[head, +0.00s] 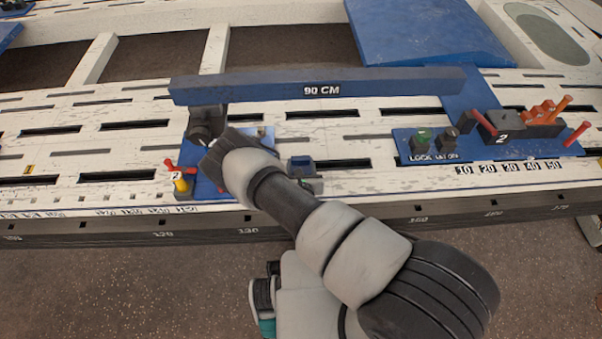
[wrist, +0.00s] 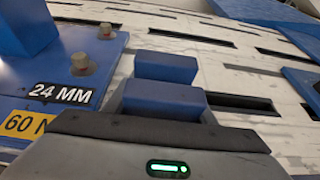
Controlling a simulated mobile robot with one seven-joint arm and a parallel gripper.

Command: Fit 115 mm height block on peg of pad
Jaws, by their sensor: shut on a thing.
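My gripper (wrist: 165,82) is at the bottom of the wrist view, with a grey body and a green light. Two blue blocky shapes stand just in front of it, one behind the other. I cannot tell which parts are fingers and which are the held height block. Its 115 mm marking does not show. A blue pad (wrist: 100,45) with bolts and "24 MM" and "60 N" labels lies to the left, bearing a blue upright (wrist: 22,25). In the head view my arm hides much of a blue pad (head: 206,188). The peg cannot be made out.
A long blue beam (head: 390,88) marked "90 CM" spans above the slotted white bench (head: 100,108). Its left end is by a dark post (head: 207,119). Red and yellow handles (head: 180,182) stand at left. A blue fixture (head: 480,140) with orange and red handles stands right.

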